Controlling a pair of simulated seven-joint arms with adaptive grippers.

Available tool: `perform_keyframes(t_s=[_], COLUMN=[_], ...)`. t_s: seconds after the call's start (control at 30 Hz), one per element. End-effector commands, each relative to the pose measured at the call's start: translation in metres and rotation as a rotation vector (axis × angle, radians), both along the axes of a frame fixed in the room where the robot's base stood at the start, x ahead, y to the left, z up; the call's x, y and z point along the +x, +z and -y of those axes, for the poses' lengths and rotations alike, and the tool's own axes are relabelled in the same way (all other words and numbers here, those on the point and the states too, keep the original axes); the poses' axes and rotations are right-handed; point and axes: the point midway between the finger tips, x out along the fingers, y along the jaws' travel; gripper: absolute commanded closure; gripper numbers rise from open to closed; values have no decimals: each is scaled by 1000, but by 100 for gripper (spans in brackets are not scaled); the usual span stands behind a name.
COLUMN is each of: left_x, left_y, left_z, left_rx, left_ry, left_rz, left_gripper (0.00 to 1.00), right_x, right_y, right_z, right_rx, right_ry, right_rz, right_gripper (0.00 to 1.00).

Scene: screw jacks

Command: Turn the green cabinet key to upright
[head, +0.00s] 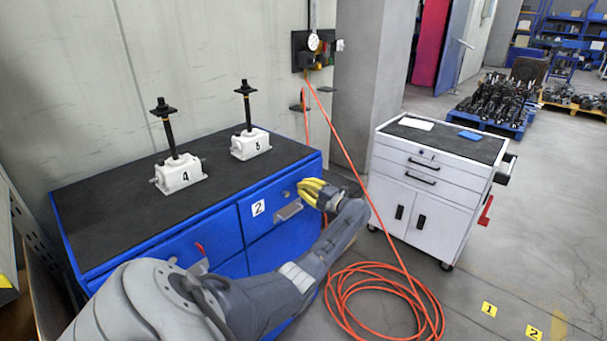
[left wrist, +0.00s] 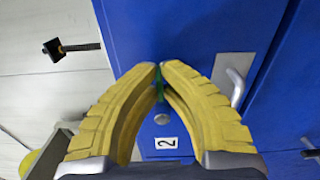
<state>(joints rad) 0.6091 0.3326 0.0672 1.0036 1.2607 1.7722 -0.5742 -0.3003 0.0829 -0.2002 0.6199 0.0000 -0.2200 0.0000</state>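The green cabinet key (left wrist: 160,84) shows as a thin green strip between the yellow fingertips of my left gripper (left wrist: 160,67) in the left wrist view. The fingertips are almost together, with the key pinched between them; most of it is hidden, so I cannot tell its exact angle. In the head view my left gripper (head: 303,187) is at the front of the blue cabinet (head: 225,212), by the right-hand drawer marked 2, and hides the key. My right gripper is not in view.
A metal handle (head: 289,211) is close to the gripper. A red key (head: 199,248) sits on the cabinet's left part. Two screw jacks, 4 (head: 180,174) and 5 (head: 250,144), stand on top. An orange hose (head: 385,290) lies coiled on the floor near a white tool cart (head: 432,190).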

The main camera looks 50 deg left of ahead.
Motion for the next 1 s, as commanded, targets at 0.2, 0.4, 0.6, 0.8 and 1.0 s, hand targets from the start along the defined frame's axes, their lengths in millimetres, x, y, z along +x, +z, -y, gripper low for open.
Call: perform_keyframes(t_s=[0.2,0.4,0.6,0.8,1.0], left_x=[0,0,0,0,0], left_y=[-1,-1,-1,-1,0], left_z=[0,0,0,0,0], left_rx=[17,41,66,91,117], left_ry=[1,1,1,2,1], left_rz=[146,330,520,709,896], left_gripper=[100,100,100,100,100], right_x=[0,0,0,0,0], right_y=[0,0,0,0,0], right_z=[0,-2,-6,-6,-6], right_rx=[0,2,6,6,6], right_ry=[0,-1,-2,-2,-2], right_rz=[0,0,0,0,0], right_gripper=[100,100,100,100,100])
